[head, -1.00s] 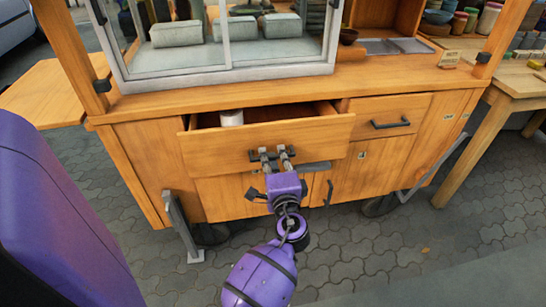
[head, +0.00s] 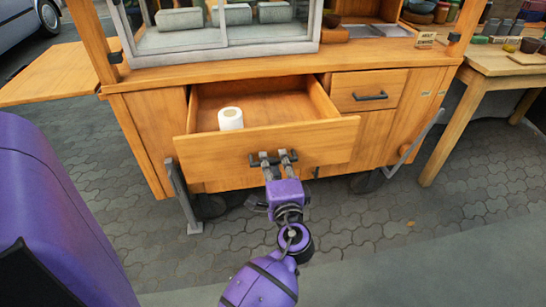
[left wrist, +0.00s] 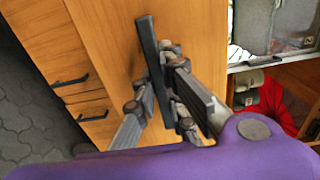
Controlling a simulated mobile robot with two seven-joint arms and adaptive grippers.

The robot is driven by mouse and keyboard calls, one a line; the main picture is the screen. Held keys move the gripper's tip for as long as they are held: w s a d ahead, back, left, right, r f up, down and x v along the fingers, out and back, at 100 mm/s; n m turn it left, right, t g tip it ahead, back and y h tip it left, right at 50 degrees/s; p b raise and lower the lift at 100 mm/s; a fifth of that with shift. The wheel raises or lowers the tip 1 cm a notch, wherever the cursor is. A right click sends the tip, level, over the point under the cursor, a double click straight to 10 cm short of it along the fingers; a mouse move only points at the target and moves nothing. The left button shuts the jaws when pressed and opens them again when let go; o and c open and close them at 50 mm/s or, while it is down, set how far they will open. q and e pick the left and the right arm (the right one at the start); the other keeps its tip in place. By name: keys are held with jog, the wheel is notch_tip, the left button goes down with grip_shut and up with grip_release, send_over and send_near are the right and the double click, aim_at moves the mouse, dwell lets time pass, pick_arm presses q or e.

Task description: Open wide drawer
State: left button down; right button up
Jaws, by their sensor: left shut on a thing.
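The wide drawer (head: 205,152) of the wooden cart is pulled well out, and its inside shows in the head view. A white roll (head: 231,118) stands in it towards the front left. My left gripper (head: 272,160) is shut on the dark bar handle at the middle of the drawer front. In the left wrist view the fingers (left wrist: 165,92) close around the handle (left wrist: 150,55). My right gripper is not in view.
A smaller drawer (head: 369,90), closed, is to the right of the wide drawer. A glass case (head: 225,45) stands on the cart top. A wooden side table (head: 490,80) is at the right. The paved floor (head: 400,225) in front is open.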

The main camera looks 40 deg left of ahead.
pick_arm(q)
jog(key=v, duration=0.5)
jog(key=shift+s+d, duration=0.25)
jog(key=shift+s+d+b, duration=0.3)
jog(key=shift+s+d, duration=0.15)
jog(key=shift+d, duration=0.1)
jog(key=c, duration=1.8)
grip_release()
jog(key=v, duration=1.2)
